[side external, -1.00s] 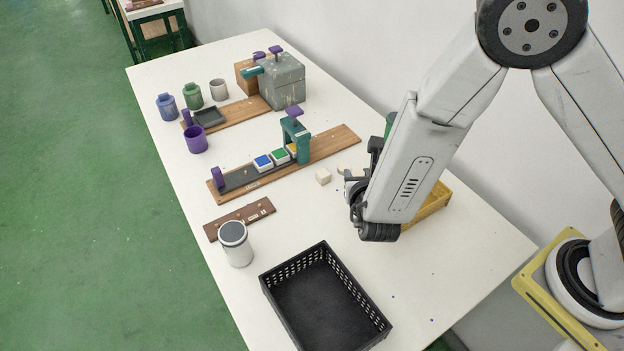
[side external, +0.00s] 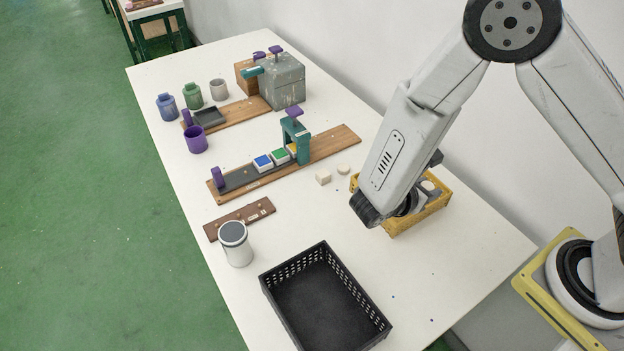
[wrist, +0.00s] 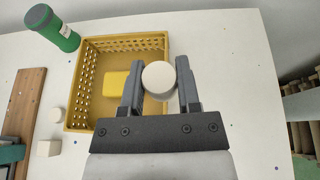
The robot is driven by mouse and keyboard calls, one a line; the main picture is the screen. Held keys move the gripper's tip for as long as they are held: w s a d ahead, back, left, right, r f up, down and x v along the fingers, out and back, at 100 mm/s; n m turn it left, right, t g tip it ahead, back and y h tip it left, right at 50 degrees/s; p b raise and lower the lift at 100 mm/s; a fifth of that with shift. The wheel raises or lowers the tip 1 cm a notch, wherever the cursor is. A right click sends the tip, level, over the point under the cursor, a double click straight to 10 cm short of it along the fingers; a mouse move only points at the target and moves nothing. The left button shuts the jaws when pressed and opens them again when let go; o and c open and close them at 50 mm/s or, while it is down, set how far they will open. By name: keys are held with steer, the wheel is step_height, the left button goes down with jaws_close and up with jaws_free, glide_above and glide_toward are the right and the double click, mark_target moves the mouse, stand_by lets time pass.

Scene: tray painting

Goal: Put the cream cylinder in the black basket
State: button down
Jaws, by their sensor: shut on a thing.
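A cream cylinder (wrist: 158,78) is between the two fingers of my gripper (wrist: 160,68) in the wrist view, its round end facing the camera. My gripper is shut on it, over the right part of the yellow basket. In the side view my wrist hides most of the gripper, and a small cream patch (side external: 428,186) shows beside it at the yellow basket. The black basket (side external: 318,303) stands at the front of the table, left of and nearer than my arm, and looks empty.
The yellow basket (wrist: 148,41) holds a yellow block (wrist: 116,83). A cream cube (side external: 323,177) and a short round cream piece (side external: 343,169) lie left of it. A grey-lidded white canister (side external: 236,244) stands near the black basket. A green bottle (wrist: 52,28) is beside the yellow basket.

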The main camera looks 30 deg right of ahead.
steer(key=s+a+m+g+y, duration=0.8)
steer(key=s+m+g+y, duration=0.45)
steer(key=m, duration=0.45)
steer(key=w+a+r+m+t+y, duration=0.2)
steer(key=w+a+m+t+y, duration=0.1)
steer(key=w+a+m+y, duration=0.2)
steer(key=w+a+r+m+t+y, duration=0.2)
steer(key=w+a+m+y, duration=0.3)
steer(key=a+m+y, duration=0.3)
steer(key=shift+a+r+m+t, duration=0.25)
steer(key=shift+a+m+t, duration=0.45)
steer(key=shift+m, duration=0.5)
steer(key=shift+f+y, duration=0.1)
steer(key=shift+y, duration=0.15)
steer(key=shift+f, duration=2.15)
steer(key=shift+f, duration=0.1)
